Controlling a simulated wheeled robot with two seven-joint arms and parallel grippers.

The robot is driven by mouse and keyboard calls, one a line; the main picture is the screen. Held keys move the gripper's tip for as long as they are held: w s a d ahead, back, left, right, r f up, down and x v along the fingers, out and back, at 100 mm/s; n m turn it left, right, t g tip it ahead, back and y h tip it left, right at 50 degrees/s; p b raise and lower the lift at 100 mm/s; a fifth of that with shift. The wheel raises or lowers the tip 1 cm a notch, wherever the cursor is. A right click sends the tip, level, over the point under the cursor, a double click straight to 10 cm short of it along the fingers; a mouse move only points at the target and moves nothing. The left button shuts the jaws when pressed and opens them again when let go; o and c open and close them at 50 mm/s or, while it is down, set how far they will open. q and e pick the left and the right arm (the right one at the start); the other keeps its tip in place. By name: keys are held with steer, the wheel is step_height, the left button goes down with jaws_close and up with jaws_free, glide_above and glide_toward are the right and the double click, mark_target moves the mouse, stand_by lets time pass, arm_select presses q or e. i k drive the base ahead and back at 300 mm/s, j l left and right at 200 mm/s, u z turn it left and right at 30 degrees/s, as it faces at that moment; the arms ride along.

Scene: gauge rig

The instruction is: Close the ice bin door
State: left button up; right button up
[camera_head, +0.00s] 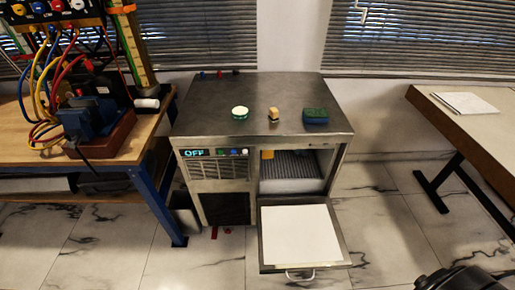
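The ice machine (208,122) is a steel cabinet in the middle of the view, with a lit "OFF" display on its front left. Its ice bin door (301,236) hangs open, folded down and forward from the lower edge of the bin opening. The door has a white inner panel, a steel rim and a handle (300,274) at its near edge. The bin opening (290,170) shows a grey ribbed interior and a yellow item inside. Neither gripper shows; a dark shape at the bottom right corner may be part of my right arm.
A wooden bench (30,150) with wired equipment stands left. A table (470,125) with papers stands right.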

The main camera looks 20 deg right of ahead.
mark_target(303, 234)
steer(key=j+z, duration=0.7)
steer(key=z, duration=0.15)
steer(key=k+j+z, duration=0.15)
steer(key=j+z, duration=0.15)
steer(key=z, duration=0.15)
steer(key=k+j, duration=0.25)
steer(key=j, duration=0.2)
steer(key=k+j+z, duration=0.1)
steer(key=j, duration=0.3)
steer(key=k+j+z, duration=0.1)
steer(key=k+j, duration=0.5)
steer(key=j, duration=0.2)
